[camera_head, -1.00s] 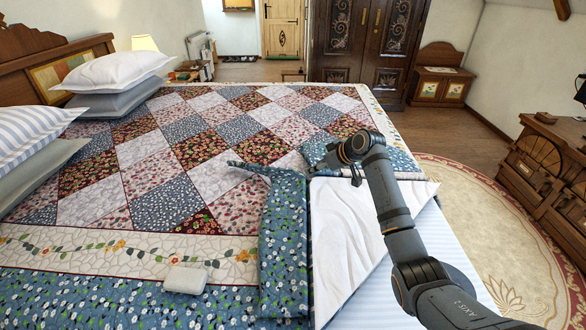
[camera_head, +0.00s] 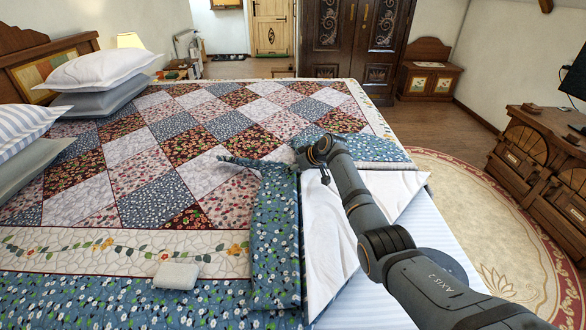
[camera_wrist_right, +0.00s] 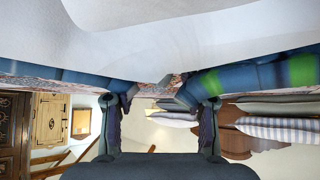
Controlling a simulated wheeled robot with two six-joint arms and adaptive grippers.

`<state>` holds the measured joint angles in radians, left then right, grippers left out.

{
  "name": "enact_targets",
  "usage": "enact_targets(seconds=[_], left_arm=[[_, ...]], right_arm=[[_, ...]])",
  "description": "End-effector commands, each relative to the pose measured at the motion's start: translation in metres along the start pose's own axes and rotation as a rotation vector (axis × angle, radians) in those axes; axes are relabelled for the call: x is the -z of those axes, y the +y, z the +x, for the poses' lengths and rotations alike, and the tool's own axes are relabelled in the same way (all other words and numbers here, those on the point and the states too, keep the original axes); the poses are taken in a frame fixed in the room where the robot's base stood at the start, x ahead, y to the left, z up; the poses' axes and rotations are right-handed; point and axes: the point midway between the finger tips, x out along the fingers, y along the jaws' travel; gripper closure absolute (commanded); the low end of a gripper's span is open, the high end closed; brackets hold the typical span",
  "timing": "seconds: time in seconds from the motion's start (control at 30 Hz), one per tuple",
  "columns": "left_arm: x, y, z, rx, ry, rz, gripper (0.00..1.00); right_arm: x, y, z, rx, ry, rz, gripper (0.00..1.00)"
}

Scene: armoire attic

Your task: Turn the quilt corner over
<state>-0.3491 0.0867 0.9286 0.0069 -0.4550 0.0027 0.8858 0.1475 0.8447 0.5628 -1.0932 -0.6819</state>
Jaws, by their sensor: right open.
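The patchwork quilt (camera_head: 140,175) covers the bed, with a flowered blue border. Its near right corner is folded back, with blue border cloth (camera_head: 275,235) bunched along the fold and a white face (camera_head: 325,235) exposed. My right gripper (camera_head: 323,172) is low over the fold, its fingers mostly hidden by the wrist in the head view. In the right wrist view, its two fingers (camera_wrist_right: 158,98) are apart, with white cloth (camera_wrist_right: 190,35) and blue cloth (camera_wrist_right: 235,78) close by. I cannot tell whether the fingers touch cloth. My left gripper is not in view.
A small pale box-like object (camera_head: 176,276) lies on the quilt's near border. Pillows (camera_head: 100,70) are at the left by the headboard. A striped sheet (camera_head: 445,255) shows at the bed's right edge. A wooden cabinet (camera_head: 550,165) stands right, beyond a round rug (camera_head: 490,200).

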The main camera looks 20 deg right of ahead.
Motion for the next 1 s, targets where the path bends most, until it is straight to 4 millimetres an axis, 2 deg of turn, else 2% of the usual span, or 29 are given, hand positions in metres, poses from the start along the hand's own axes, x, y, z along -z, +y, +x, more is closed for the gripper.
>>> enact_targets(seconds=[0.07,0.4,0.77,0.9,1.0], left_arm=[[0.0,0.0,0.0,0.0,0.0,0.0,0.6],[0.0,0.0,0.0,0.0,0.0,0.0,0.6],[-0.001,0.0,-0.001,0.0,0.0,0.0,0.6],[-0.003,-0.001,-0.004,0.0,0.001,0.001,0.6],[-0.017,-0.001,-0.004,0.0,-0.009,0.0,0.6]], right_arm=[[0.0,0.0,0.0,0.0,0.0,0.0,0.55],[-0.001,0.0,0.0,0.0,-0.001,0.001,1.0],[0.001,0.0,-0.002,0.0,0.003,0.001,1.0],[0.011,0.0,-0.009,0.0,0.033,0.001,1.0],[0.025,0.001,-0.019,0.0,0.076,0.001,1.0]])
